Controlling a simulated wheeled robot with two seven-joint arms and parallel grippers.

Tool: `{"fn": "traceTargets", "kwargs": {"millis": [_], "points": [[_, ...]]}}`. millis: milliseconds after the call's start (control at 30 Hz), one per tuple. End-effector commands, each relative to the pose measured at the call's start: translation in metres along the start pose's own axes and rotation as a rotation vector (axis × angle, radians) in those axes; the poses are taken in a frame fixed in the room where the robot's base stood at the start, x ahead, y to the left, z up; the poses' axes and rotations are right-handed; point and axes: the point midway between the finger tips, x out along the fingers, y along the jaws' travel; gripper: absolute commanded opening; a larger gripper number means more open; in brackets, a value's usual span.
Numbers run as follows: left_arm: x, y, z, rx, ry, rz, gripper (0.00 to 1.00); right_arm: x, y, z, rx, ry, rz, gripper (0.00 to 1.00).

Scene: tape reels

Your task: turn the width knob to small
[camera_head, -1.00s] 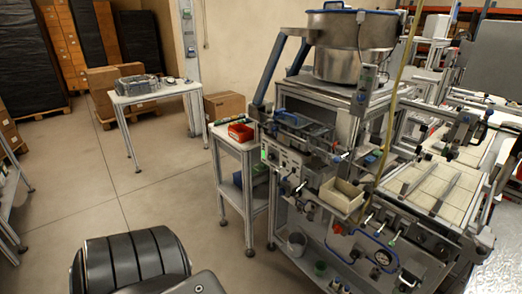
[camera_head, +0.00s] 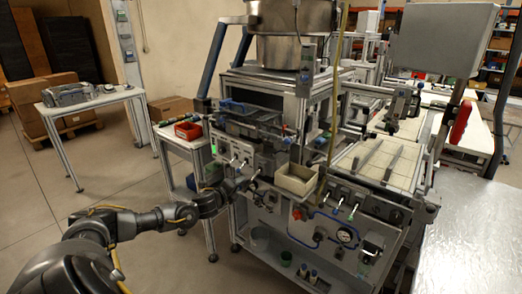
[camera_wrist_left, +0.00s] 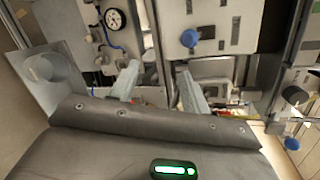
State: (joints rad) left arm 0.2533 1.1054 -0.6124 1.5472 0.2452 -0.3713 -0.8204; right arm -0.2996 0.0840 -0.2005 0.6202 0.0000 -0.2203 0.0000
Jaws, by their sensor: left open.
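The machine's grey front panel (camera_head: 240,155) carries several small knobs and levers in the head view. My left arm comes in from the lower left, and its gripper (camera_head: 240,187) is in front of the machine, just below this panel. In the left wrist view the two pale fingers of that gripper (camera_wrist_left: 160,88) are apart with nothing held between them. A blue knob (camera_wrist_left: 190,38) on a pale panel shows beyond the fingertips, apart from them. I cannot tell which knob is the width knob, and I cannot read any markings. My right gripper is not in view.
A beige bin (camera_head: 296,180) stands out from the machine front, right of the gripper. A pressure gauge (camera_head: 346,235) and blue hose are below. A side table with a red bin (camera_head: 187,130) stands left of the machine. Open floor lies at left.

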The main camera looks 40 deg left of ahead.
Motion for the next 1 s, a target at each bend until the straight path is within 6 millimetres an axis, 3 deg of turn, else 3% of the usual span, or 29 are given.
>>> {"fn": "traceTargets", "kwargs": {"millis": [33,133,200,300,467,667,867,1000], "points": [[-0.009,-0.04,0.013,0.145,0.0,-0.072,0.47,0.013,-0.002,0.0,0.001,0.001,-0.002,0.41],[-0.038,-0.109,0.028,0.429,-0.02,-0.183,0.47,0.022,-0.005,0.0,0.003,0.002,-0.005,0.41],[-0.061,-0.14,0.028,0.618,-0.036,-0.233,0.47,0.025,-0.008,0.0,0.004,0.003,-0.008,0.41],[-0.083,-0.164,0.024,0.8,-0.056,-0.272,0.47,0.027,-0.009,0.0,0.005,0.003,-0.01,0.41],[-0.099,-0.179,0.02,0.937,-0.075,-0.297,0.47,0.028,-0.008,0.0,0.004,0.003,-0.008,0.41],[-0.099,-0.183,0.02,0.957,-0.079,-0.3,0.47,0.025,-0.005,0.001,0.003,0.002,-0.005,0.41],[-0.077,-0.193,0.019,0.952,-0.082,-0.301,0.47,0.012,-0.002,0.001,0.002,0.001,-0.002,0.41],[-0.051,-0.202,0.018,0.951,-0.082,-0.301,0.47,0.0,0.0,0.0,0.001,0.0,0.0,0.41]]}}
